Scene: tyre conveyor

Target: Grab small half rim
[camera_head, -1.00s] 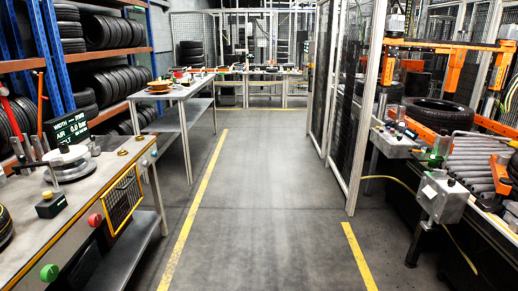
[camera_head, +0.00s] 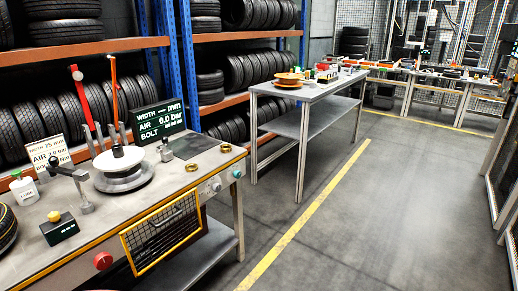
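Neither of my grippers is in view. A gold-orange round part like a rim (camera_head: 288,79) lies on the far-left corner of the second table (camera_head: 309,92). Another round piece shows partly beneath it. On the near workbench (camera_head: 92,216), a round metal fixture (camera_head: 123,177) carries a pale disc (camera_head: 118,159) on top. Two small brass-coloured rings (camera_head: 226,148) lie near the bench's right end. I cannot tell for sure which of these round parts is the small half rim.
Blue and orange shelves full of tyres (camera_head: 245,72) stand behind the tables. A dark display (camera_head: 158,121), a white bottle (camera_head: 25,190) and a small black box (camera_head: 59,228) are on the bench. The grey floor (camera_head: 380,210) with a yellow line is clear at right.

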